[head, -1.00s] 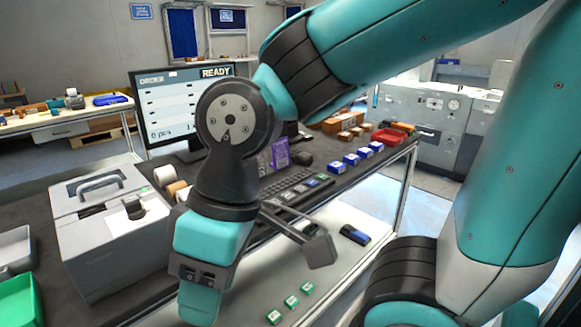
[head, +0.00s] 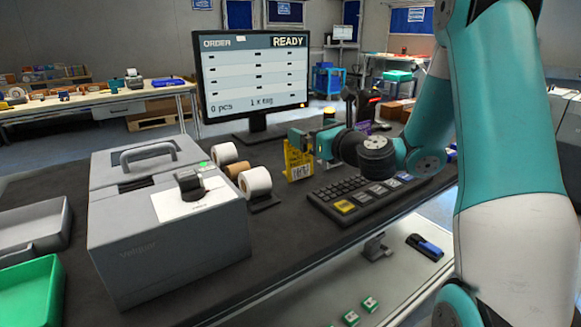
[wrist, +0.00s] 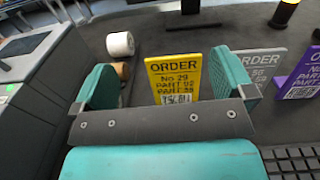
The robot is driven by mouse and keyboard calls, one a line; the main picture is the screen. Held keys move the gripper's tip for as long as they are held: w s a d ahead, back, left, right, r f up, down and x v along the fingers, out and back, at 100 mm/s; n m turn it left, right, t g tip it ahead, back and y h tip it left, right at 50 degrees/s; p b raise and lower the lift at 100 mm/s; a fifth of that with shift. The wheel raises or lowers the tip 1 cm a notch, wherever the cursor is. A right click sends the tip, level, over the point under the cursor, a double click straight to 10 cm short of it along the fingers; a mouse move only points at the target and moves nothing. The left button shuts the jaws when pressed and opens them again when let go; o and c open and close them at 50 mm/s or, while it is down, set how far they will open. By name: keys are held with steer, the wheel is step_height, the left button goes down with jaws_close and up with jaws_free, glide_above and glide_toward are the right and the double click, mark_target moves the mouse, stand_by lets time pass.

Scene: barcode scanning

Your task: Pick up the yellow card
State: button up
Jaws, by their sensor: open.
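The yellow card (wrist: 174,78) stands upright in the wrist view, with "ORDER" and part numbers printed on it and a white code label at its bottom. It lies between the two teal fingers of my gripper (wrist: 170,85), with a gap on either side. My gripper is open, and its dark front edge hides the card's foot. In the head view the yellow card (head: 298,160) stands on the dark desk behind the keyboard, right of the paper rolls. My gripper (head: 305,145) is at the card there, partly overlapping it.
A grey card (wrist: 258,68) and a purple card (wrist: 300,75) stand to the right of the yellow one. White rolls (head: 257,182) stand to its left. A keyboard (head: 352,200), a monitor (head: 254,82) and a large grey machine (head: 165,240) are nearby.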

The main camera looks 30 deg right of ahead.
steer(key=b, duration=0.5)
glide_toward(300, 153)
steer(key=w, duration=0.3)
steer(key=shift+w+a+m+h, duration=0.15)
steer(key=shift+m+h, duration=0.15)
steer(key=shift+m, duration=0.1)
steer(key=shift+w+r+p, duration=0.2)
steer(key=shift+w+p, duration=0.5)
steer(key=shift+p, duration=0.25)
steer(key=shift+w+a+f+p, duration=0.15)
steer(key=shift+w+p, duration=0.15)
steer(key=shift+w, duration=0.2)
steer(key=w+p, duration=0.2)
steer(key=w, duration=0.2)
steer(key=shift+w, duration=0.1)
steer(key=shift+w+p, duration=0.3)
steer(key=shift+w, duration=0.15)
steer(key=shift+f, duration=0.1)
steer(key=c, duration=0.6)
